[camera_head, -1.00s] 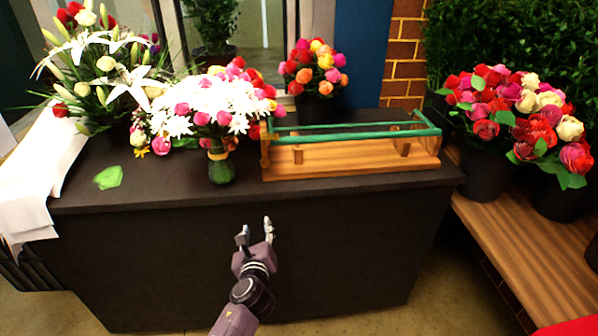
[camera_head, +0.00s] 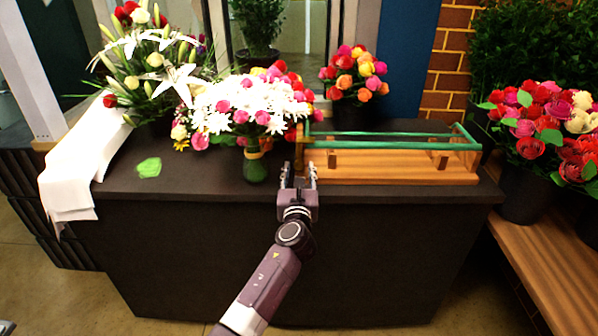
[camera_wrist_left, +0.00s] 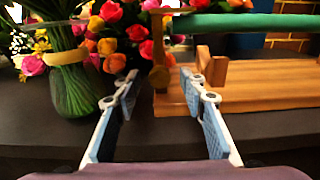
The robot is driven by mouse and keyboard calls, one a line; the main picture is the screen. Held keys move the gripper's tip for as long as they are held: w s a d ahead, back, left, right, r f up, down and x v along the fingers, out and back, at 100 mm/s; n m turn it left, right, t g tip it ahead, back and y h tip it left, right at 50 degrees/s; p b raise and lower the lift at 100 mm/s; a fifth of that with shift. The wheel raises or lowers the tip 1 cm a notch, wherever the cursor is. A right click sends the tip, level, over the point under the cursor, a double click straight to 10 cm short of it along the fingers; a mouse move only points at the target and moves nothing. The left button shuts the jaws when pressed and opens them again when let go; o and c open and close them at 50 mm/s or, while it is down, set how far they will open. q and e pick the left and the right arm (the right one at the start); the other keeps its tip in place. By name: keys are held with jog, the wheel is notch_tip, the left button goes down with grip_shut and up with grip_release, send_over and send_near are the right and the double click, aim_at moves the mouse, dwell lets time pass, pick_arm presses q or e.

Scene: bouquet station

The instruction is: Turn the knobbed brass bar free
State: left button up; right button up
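The brass bar (camera_head: 299,150) looks like a short upright piece at the left end of a wooden rack (camera_head: 400,172) with green rails. In the left wrist view the brass bar (camera_wrist_left: 158,48) stands at the rack's left end, with a rounded knob-like lower end. My left gripper (camera_head: 298,170) is at the counter's front edge, just in front of the bar. In the left wrist view its two fingers (camera_wrist_left: 159,78) are apart with nothing between them, and the bar shows beyond the gap. I cannot see contact.
A green glass vase of white and pink flowers (camera_head: 254,170) stands close left of the gripper. A bouquet (camera_head: 355,75) stands behind the rack. White paper (camera_head: 85,165) hangs over the counter's left side. The counter front (camera_head: 180,245) is clear.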

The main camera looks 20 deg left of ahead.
jog(key=shift+d, duration=0.3)
pick_arm(q)
grip_shut()
